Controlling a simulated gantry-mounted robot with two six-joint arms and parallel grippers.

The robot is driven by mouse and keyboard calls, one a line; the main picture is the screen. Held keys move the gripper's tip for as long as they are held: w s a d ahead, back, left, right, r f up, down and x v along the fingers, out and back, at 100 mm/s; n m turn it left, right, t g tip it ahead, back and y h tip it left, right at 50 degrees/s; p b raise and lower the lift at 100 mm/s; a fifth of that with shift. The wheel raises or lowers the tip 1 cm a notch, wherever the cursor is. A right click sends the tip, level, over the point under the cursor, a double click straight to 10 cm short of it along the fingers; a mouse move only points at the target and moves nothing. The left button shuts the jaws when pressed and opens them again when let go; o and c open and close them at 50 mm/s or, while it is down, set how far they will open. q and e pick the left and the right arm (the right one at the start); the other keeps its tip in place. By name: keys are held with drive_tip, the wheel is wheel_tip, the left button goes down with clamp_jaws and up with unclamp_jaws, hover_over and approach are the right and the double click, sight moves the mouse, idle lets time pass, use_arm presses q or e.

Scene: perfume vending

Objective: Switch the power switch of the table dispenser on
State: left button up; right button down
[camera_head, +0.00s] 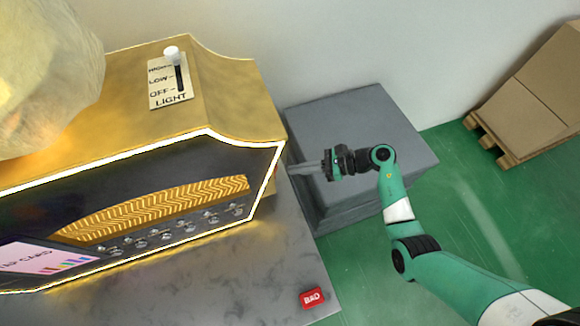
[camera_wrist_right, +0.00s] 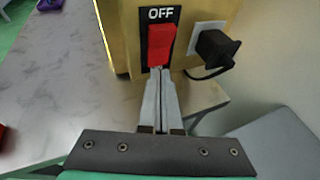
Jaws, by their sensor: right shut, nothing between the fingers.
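The table dispenser (camera_head: 225,110) is a gold box with a glowing front edge, standing on a grey marbled table. Its power switch (camera_wrist_right: 160,45) is a red rocker on a black plate marked OFF, on the side of the dispenser, seen in the right wrist view. My right gripper (camera_head: 322,165) is shut and empty at the dispenser's right side. In the right wrist view its fingertips (camera_wrist_right: 160,70) are at the lower edge of the red switch; I cannot tell whether they touch it. The switch is hidden in the head view. My left gripper is not in view.
A black plug (camera_wrist_right: 215,47) with a cable sits in a white socket right of the switch. A LIGHT slider (camera_head: 172,80) is on the dispenser's top. A red tag (camera_head: 312,298) lies on the table. A grey block (camera_head: 400,130) stands behind my right gripper. Boxes (camera_head: 540,85) stand at the far right.

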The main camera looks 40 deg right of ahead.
drive_tip(key=shift+p+v, duration=0.8)
drive_tip(key=shift+v, duration=2)
